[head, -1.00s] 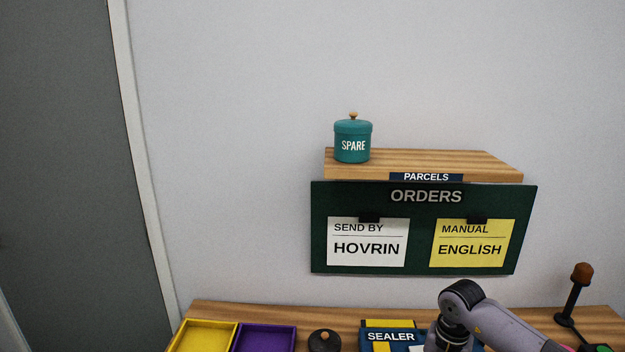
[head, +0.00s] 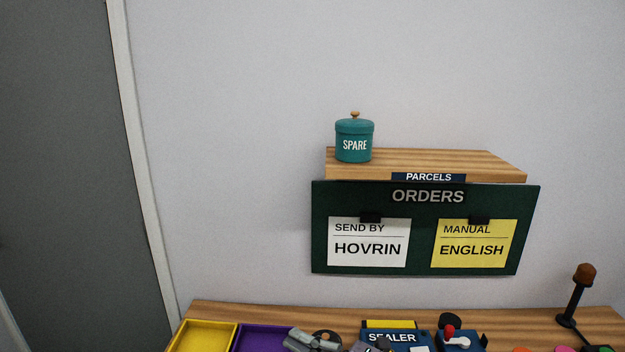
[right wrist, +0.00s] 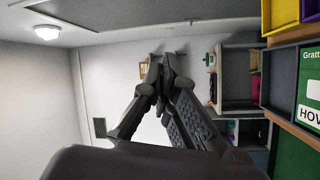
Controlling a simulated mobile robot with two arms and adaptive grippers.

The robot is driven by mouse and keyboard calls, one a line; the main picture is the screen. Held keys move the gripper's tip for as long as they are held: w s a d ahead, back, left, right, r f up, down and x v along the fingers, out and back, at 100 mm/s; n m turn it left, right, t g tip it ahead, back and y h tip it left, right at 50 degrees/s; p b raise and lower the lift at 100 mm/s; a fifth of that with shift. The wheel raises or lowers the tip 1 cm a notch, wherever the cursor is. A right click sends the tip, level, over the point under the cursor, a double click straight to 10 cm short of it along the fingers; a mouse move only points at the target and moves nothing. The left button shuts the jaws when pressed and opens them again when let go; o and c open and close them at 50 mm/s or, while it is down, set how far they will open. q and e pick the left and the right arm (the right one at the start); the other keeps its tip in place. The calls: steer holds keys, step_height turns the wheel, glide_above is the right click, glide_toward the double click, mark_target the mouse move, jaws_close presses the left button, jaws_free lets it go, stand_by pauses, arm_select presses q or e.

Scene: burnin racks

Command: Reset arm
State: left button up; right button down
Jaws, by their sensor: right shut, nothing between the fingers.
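My left gripper is not in view.
A yellow tray (head: 181,338) and a purple tray (head: 245,341) stand on the wooden bench (head: 270,311). A dark lever (head: 573,303) stands at the right. The orders board (head: 420,263) and parcels shelf (head: 450,163), bearing a teal SPARE jar (head: 354,144), hang above.

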steer(key=w+d+m+t+h, duration=0.1)
steer(key=d+m+t+h, duration=0.8)
steer(key=d+m+h, duration=0.65)
steer(key=s+d+f+m+g+h, duration=0.2)
steer(key=s+d+f+m+g, duration=0.3)
steer(key=f, duration=0.4)
steer(key=s+d+f+m+g, duration=0.1)
steer(key=s+f+g, duration=0.2)
steer(key=s+f, duration=0.35)
steer(key=s+f+m+g, duration=0.1)
steer(key=s+f+g, duration=0.25)
steer(key=s, duration=0.55)
steer(key=s+d+f+m+g, duration=0.1)
steer(key=s+f+m+g, duration=0.1)
steer(key=s+f+g, duration=0.35)
steer(key=s+f+b, duration=0.1)
steer(key=s+f, duration=0.1)
steer(key=f, duration=1.1)
steer(key=s+f, duration=0.2)
steer(key=f, duration=1.1)
steer(key=s+d+f, duration=0.3)
steer(key=s+f, duration=1.2)
steer(key=s, duration=0.1)
steer(key=shift+f+n+g+y+b, duration=0.25)
steer(key=shift+n+g+y+b, duration=0.1)
steer(key=shift+n+g+b, duration=0.1)
